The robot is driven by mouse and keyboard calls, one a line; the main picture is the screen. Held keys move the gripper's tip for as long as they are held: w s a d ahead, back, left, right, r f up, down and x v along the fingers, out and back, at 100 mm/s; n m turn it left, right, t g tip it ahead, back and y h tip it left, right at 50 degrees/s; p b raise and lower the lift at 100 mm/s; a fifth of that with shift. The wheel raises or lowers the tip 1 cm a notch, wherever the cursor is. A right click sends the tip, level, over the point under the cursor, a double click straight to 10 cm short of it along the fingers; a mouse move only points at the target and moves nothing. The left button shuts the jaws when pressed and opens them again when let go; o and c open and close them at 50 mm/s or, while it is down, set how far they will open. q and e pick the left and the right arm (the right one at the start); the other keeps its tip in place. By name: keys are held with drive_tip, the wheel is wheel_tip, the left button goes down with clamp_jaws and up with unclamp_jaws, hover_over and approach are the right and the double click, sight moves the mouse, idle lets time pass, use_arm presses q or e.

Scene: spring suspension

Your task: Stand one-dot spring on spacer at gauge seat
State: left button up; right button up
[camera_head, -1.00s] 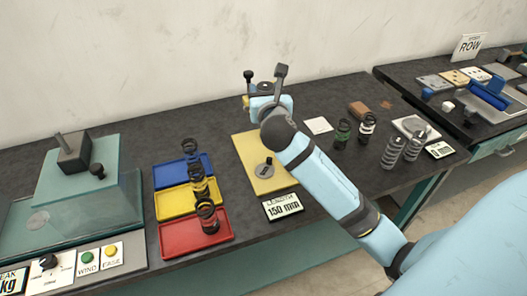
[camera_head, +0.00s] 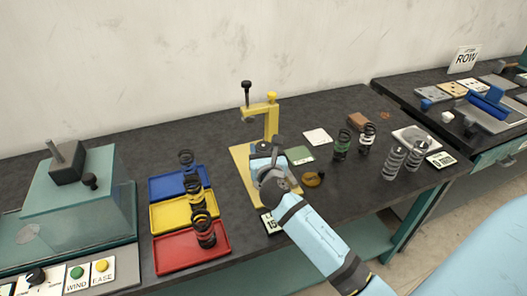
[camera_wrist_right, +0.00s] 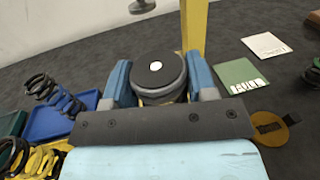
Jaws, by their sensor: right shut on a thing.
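The yellow gauge (camera_head: 271,122) has a base plate (camera_head: 240,170), an upright post and an overhanging arm with a black-knobbed screw. My right gripper (camera_head: 268,152) is low over the base plate, in front of the post. In the right wrist view its blue jaws (camera_wrist_right: 157,80) are shut on a dark round piece with one white dot, the one-dot spring (camera_wrist_right: 158,72). Its coils are hidden from this angle. The seat and spacer are hidden behind the gripper and spring, so I cannot tell whether the spring touches them. My left gripper is not in view.
Red (camera_head: 180,262), yellow (camera_head: 170,217) and blue (camera_head: 165,188) trays hold dark springs at the left. Right of the gauge are a gold disc (camera_head: 314,179), a green card (camera_head: 299,155), a white card (camera_head: 317,136) and several standing springs (camera_head: 393,161).

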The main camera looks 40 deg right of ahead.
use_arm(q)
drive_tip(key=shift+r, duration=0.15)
use_arm(e)
drive_tip(key=shift+f, duration=0.45)
drive_tip(key=o, duration=1)
drive_tip(key=shift+o, duration=0.2)
drive_tip(key=shift+r, duration=0.35)
drive_tip(key=shift+s+a+r, duration=0.1)
drive_tip(key=shift+s+r, duration=0.1)
drive_tip(key=shift+r, duration=0.05)
use_arm(q)
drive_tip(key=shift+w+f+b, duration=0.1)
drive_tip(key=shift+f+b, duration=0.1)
drive_tip(key=shift+b, duration=0.2)
use_arm(e)
drive_tip(key=v, duration=1.1)
drive_tip(key=shift+s, duration=0.3)
